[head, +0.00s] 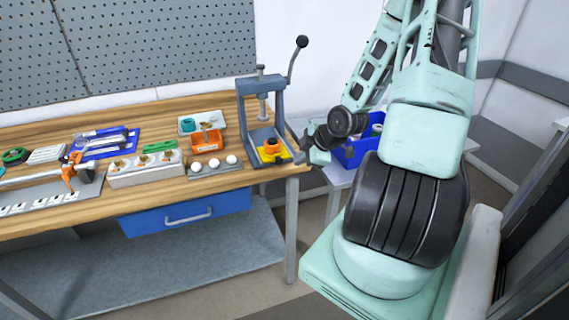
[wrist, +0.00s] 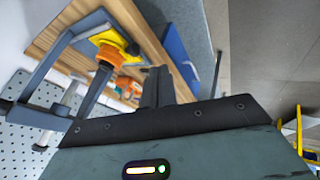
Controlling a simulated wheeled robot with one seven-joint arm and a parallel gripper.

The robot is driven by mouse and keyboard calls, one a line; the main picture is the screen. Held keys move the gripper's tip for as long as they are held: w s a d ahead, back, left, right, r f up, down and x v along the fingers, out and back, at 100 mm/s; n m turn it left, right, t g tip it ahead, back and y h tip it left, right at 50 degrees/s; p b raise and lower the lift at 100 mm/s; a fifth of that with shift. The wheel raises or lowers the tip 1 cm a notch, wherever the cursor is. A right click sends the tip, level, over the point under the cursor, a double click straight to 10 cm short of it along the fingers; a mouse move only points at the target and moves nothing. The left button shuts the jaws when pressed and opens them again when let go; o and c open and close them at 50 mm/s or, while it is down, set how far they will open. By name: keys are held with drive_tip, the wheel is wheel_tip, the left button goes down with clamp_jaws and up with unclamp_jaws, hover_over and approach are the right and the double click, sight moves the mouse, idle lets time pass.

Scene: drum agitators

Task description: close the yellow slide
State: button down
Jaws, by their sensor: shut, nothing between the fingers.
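The yellow slide (head: 284,159) is at the base of the grey lever press (head: 247,95), near the right end of the workbench. An orange round part (head: 271,148) sits on it. In the wrist view the yellow slide (wrist: 104,38) shows at upper left with the orange part (wrist: 109,58) on it. It appears to stick out past the front of the press. My gripper (head: 313,152) is just right of the press, by the bench's right edge, apart from the slide. In the wrist view my dark fingers (wrist: 156,86) are together and empty.
The press lever (head: 295,60) rises at upper right of the press. Left of it are a tray with white balls (head: 213,164), an orange bin (head: 207,140) and tools. A blue crate (head: 352,155) stands behind my arm. A blue drawer (head: 186,212) hangs under the bench.

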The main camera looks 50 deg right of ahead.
drive_tip(key=w+d+f+p, duration=0.2)
drive_tip(key=w+f+p, duration=0.1)
drive_tip(key=w+f, duration=0.3)
drive_tip(key=shift+w+f, duration=0.25)
drive_tip(key=shift+w, duration=0.75)
drive_tip(key=shift+d, duration=0.1)
